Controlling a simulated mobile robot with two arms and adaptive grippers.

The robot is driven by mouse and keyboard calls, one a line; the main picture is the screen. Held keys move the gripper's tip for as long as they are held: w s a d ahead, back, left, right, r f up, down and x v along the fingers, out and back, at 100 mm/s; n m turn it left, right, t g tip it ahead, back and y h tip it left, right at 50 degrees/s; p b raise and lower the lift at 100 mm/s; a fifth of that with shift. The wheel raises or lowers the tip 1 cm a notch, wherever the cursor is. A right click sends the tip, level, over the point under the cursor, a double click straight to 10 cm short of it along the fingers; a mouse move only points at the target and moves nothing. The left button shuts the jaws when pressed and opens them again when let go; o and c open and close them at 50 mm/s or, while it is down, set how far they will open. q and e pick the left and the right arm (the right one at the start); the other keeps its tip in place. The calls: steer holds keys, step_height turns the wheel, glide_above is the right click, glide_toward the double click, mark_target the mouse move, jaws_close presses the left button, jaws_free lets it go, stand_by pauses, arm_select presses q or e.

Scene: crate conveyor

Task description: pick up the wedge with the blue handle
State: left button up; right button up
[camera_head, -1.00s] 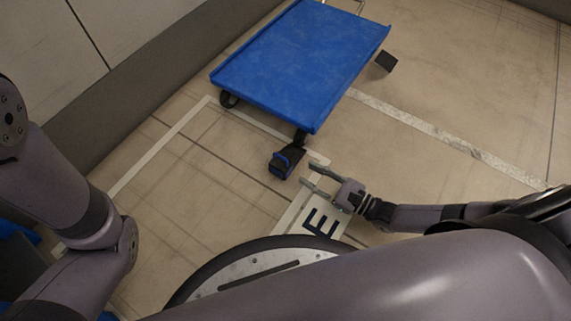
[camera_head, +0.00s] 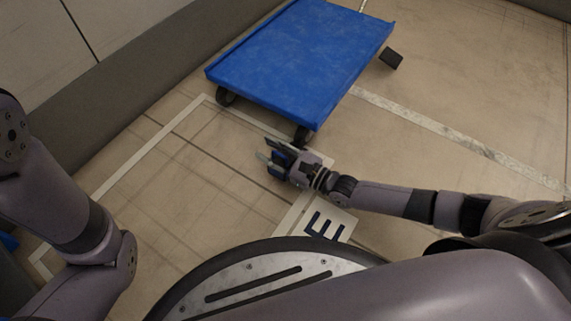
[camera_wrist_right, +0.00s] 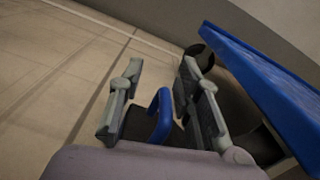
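The wedge with the blue handle (camera_head: 283,158) is a dark block on the floor by the near corner of the blue cart. My right gripper (camera_head: 264,150) is at it and partly hides it in the head view. In the right wrist view, the blue handle (camera_wrist_right: 161,116) stands between the two fingers of my right gripper (camera_wrist_right: 162,66). The fingers are apart, with a visible gap left of the handle. The dark wedge body (camera_wrist_right: 137,124) shows below, and the right finger is close beside it. My left gripper is out of view.
The blue cart (camera_head: 300,55) stands on wheels just beyond the wedge; its edge (camera_wrist_right: 265,85) is close on the right in the wrist view. Another dark block (camera_head: 391,58) lies right of the cart. White floor lines and a letter marking (camera_head: 335,222) are nearby.

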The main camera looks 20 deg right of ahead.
steer(key=shift+w, duration=0.15)
steer(key=shift+c, duration=0.6)
jaws_close()
steer(key=shift+a, duration=0.1)
stand_by(0.3)
